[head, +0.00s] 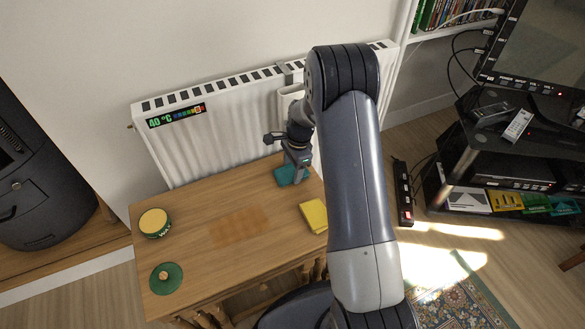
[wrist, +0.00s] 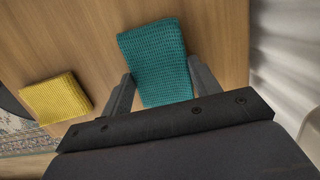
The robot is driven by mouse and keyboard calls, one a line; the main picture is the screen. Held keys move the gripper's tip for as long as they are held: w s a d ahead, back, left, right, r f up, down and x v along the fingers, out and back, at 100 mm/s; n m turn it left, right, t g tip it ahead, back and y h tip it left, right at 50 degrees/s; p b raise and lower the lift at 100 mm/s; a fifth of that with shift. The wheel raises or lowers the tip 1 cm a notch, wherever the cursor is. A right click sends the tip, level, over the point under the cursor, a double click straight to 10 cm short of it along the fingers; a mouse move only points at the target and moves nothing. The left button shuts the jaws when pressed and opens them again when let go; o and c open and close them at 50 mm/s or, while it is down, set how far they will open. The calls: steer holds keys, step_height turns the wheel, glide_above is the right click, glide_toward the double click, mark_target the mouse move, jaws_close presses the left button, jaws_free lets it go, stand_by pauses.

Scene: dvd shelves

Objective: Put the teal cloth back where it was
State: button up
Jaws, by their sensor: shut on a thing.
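The teal cloth (head: 284,178) is a folded, waffle-textured pad at the back right of the wooden table (head: 190,215). My gripper (head: 296,170) is over it from above. In the wrist view the cloth (wrist: 154,60) lies between the two fingers of my gripper (wrist: 163,92), which are shut on its sides. I cannot tell whether it touches the table or is just above it. A yellow folded cloth (head: 314,215) lies at the table's right edge; it also shows in the wrist view (wrist: 55,99).
An open tin of yellow wax (head: 154,222) and a green lid (head: 166,278) are on the table's left. A darker patch (head: 240,232) marks the bare middle. A white radiator (head: 215,135) stands behind; a black media stand (head: 515,150) is at right.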

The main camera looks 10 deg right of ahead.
steer(key=shift+f, duration=0.2)
steer(key=o, duration=0.9)
steer(key=shift+o, duration=0.2)
step_height(320, 180, up, 12)
steer(key=d+p, duration=0.1)
steer(key=p, duration=0.2)
steer(key=shift+w+d+r, duration=0.15)
steer(key=shift+d, duration=0.25)
